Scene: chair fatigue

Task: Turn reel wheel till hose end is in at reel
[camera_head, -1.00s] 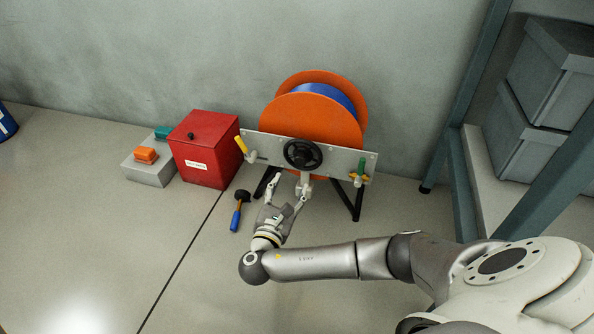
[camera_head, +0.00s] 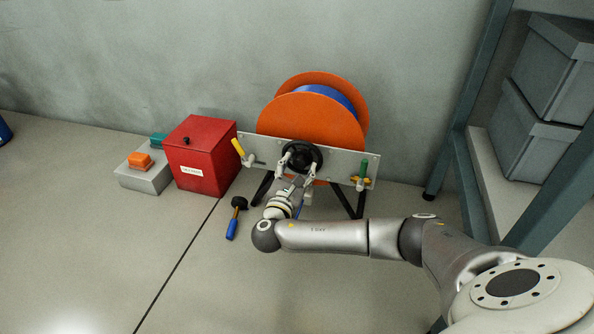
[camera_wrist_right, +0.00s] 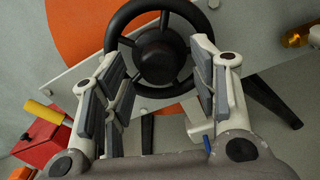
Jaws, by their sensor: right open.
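The reel has orange discs (camera_head: 310,118) with blue hose (camera_head: 328,93) wound between them. Its black wheel (camera_head: 303,156) is on a grey panel on the front; the wheel also fills the top of the right wrist view (camera_wrist_right: 160,52). My right gripper (camera_head: 298,172) is open at the wheel's lower part. In the right wrist view its fingers (camera_wrist_right: 157,85) stand apart, left and right of the hub; I cannot tell whether they touch the rim. A small blue piece shows below the gripper, mostly hidden; I cannot tell whether it is the hose end. My left gripper is not in view.
The grey panel (camera_head: 340,166) carries a yellow handle (camera_head: 238,147) at left and a green one (camera_head: 363,168) at right. A shelf frame (camera_head: 468,110) stands right.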

